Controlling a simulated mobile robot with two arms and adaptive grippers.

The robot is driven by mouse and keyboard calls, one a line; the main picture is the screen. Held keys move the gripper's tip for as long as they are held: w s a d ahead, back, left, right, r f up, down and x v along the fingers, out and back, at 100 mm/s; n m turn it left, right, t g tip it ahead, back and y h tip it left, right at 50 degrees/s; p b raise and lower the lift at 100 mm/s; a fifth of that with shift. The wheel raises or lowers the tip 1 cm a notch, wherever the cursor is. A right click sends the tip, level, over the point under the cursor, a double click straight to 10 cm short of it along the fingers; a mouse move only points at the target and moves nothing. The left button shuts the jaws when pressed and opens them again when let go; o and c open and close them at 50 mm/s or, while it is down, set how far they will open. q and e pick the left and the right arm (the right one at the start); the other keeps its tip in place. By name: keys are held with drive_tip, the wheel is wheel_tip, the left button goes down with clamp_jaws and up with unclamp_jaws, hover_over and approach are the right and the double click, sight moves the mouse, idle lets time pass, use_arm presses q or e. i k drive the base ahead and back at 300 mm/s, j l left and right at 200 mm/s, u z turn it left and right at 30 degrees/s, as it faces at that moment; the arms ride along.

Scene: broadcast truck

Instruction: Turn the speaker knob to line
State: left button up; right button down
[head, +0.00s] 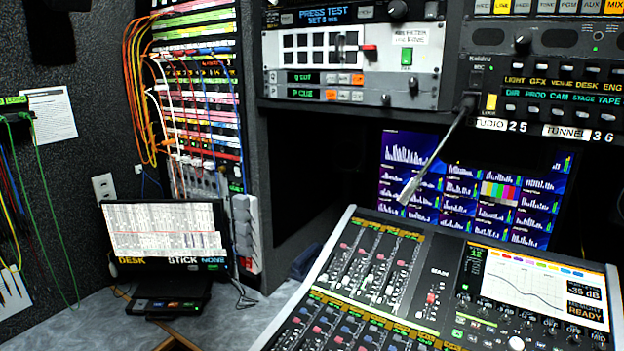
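No label in view clearly names a speaker knob. A black round knob (522,43) with a light mark sits on the dark panel (552,40) at the upper right. Above it is a row of buttons, with a yellow-lit one reading LINE (494,7). The pointing direction of either knob is too small to tell. Neither of my grippers shows in the head view.
A gooseneck microphone (436,157) juts out below the right panel, in front of the monitor wall (470,185). A mixing console (415,270) fills the lower right. A patch bay (197,90) with cables and a small screen (165,230) stand at the left.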

sight(524, 36)
drive_tip(key=z, duration=1.25)
